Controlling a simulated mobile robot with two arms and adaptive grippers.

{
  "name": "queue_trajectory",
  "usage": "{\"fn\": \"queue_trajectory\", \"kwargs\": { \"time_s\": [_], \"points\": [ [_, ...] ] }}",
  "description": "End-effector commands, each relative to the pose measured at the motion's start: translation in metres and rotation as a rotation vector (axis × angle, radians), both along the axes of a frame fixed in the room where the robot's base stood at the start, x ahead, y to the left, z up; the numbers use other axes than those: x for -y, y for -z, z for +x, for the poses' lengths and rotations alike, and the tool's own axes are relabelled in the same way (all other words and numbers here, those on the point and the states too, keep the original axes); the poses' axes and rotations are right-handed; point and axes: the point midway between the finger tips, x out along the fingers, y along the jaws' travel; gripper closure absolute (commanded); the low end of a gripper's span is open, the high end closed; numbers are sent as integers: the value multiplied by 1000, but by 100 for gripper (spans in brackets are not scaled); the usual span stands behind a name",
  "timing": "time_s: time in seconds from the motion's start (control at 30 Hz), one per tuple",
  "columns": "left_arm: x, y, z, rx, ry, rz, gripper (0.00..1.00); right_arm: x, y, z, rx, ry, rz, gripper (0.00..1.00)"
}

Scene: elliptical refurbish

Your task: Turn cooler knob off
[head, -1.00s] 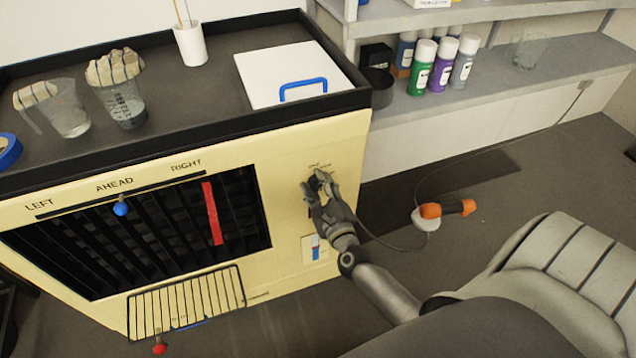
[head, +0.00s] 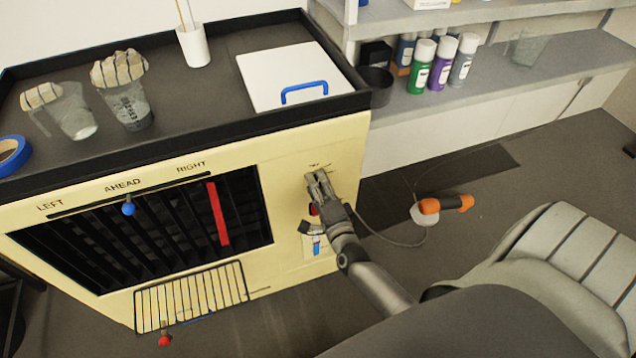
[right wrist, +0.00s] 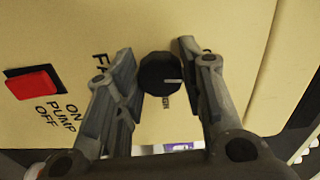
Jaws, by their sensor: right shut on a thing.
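The cooler (head: 345,140) is a cream cabinet with a dark louvred vent on its front. In the right wrist view, its round black knob (right wrist: 160,73) has a white pointer line toward the right of that picture. Lettering around it is partly hidden by the fingers. My right gripper (right wrist: 158,72) has one finger on each side of the knob and is shut on it. In the head view the right gripper (head: 314,178) is at the front panel, right of the vent, and hides the knob. My left gripper is not in view.
A red pump switch (right wrist: 33,83) is beside the knob. A small blue-and-white switch plate (head: 316,246) sits lower on the panel. Jars, a white lidded panel (head: 290,75) and blue tape (head: 12,155) are on top.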

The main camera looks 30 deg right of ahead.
Motion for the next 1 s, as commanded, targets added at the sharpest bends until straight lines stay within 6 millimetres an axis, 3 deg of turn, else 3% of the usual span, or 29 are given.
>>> {"fn": "queue_trajectory", "kwargs": {
  "time_s": [0.3,0.8,0.83,1.0],
  "points": [
    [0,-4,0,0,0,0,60,-1,2,0,-29,-1,-101,87],
    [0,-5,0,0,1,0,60,0,2,-1,-33,-2,-121,87],
    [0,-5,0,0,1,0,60,0,2,-1,-33,-2,-121,62],
    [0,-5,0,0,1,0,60,0,2,-1,-32,-1,-120,42]
  ]
}}
